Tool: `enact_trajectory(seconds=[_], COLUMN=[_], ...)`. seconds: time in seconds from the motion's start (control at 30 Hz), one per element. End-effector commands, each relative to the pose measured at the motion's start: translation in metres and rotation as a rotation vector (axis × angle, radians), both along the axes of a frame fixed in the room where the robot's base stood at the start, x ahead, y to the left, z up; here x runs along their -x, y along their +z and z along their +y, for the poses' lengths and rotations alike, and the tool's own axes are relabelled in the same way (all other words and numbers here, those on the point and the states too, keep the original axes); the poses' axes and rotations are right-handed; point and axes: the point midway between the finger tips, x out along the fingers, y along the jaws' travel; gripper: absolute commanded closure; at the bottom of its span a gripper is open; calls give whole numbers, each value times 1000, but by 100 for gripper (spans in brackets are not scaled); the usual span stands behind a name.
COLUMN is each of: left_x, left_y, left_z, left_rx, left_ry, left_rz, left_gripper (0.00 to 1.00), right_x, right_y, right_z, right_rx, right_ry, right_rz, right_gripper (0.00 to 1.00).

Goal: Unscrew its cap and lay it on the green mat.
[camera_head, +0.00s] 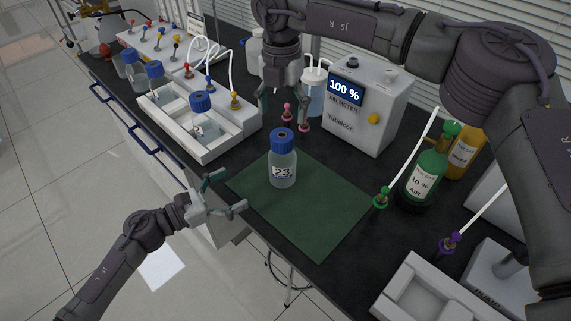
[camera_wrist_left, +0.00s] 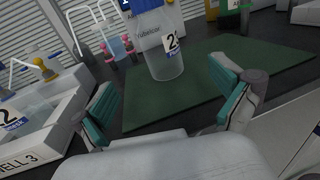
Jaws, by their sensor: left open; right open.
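A clear bottle (camera_head: 282,167) with a blue cap (camera_head: 282,138) and a label reading 23 stands upright on the green mat (camera_head: 318,220). The cap is on the bottle. My left gripper (camera_head: 236,193) is open and empty at the mat's left edge, beside the bottle and apart from it. In the left wrist view the bottle (camera_wrist_left: 158,45) stands ahead, between the open fingers, and its top is cut off by the frame. My right gripper (camera_head: 278,108) is open and empty, pointing down behind the bottle, close to several pink fittings.
A white rack (camera_head: 225,130) with several blue-capped bottles stands at left. The air meter box (camera_head: 365,108), showing 100 %, stands behind the mat. A green gas bottle (camera_head: 425,178) and a grey tray (camera_head: 425,292) are at right. The mat's front part is bare.

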Motion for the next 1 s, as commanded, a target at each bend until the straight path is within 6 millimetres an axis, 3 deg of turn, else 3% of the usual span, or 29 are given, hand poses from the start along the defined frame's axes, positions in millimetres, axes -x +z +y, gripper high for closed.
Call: enact_trajectory(seconds=[0.63, 1.0], left_x=[-60, -74], left_y=[2, 1], left_z=[-94, -114], left_rx=[6, 5], left_ry=[1, 3], left_rz=[1, 2], left_gripper=[0, 0], right_x=[1, 1], right_y=[-1, -1], right_z=[1, 1], right_rx=[-4, -5], right_ry=[3, 3], right_rz=[3, 2], right_gripper=[23, 23])
